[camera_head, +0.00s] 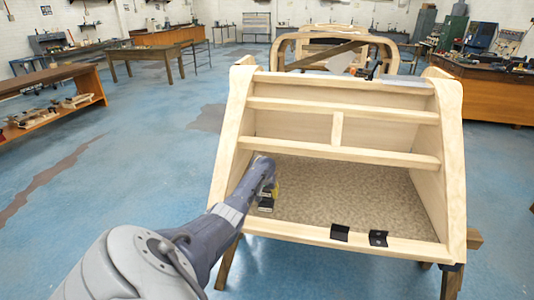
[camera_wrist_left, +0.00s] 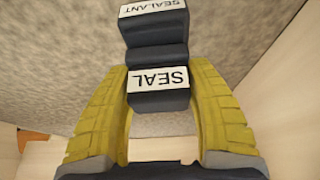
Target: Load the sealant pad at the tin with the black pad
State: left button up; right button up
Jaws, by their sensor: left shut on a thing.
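My left gripper (camera_head: 270,188) reaches into the open wooden bodyframe, low on its left side. In the left wrist view its yellow fingers (camera_wrist_left: 162,82) are shut on a black pad (camera_wrist_left: 160,102) with a white label reading SEAL. Just beyond the pad is a dark block (camera_wrist_left: 157,32) with a white label reading SEALANT. The two look very close or touching; I cannot tell which. In the head view the arm and fingers partly hide them, and only small dark and pale parts show. I cannot make out a tin clearly. My right gripper is not in view.
The bodyframe has a speckled floor panel (camera_head: 345,190), side walls, and cross rails (camera_head: 345,152) above the gripper. Two black brackets (camera_head: 340,233) (camera_head: 378,238) sit on its front rail. Clear blue floor (camera_head: 110,180) lies to the left. Workbenches stand farther back.

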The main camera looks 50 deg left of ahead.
pick_arm(q)
jog(key=shift+f, duration=0.6)
dwell(1.4)
jog(key=shift+r, duration=3.6)
